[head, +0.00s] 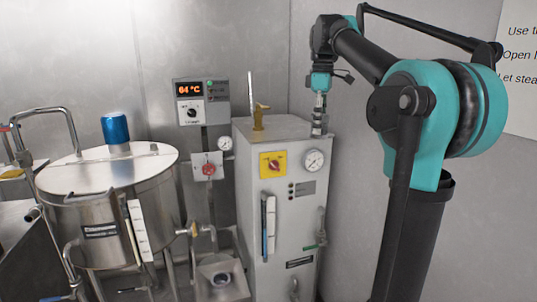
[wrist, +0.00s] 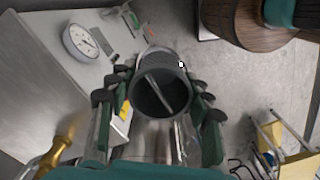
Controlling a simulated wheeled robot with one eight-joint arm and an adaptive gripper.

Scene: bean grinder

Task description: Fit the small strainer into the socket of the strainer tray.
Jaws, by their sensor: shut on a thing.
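My gripper (wrist: 160,115) is shut on a dark, round, mesh-walled cup with a bar across its open mouth, which I take to be the small strainer (wrist: 176,71). The fingers stand on both sides of it in the wrist view. In the head view my gripper (head: 320,104) hangs pointing down at the right edge of the grey cabinet's top, and the strainer is too small there to make out clearly. I cannot pick out the strainer tray or its socket in either view.
The grey cabinet (head: 262,222) carries a gauge (head: 314,160), a yellow switch plate and a brass valve (head: 259,112). A steel tank (head: 105,200) with a blue motor stands left. A yellow-topped object (wrist: 298,165) shows at the wrist view's lower right. Floor right of the cabinet looks clear.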

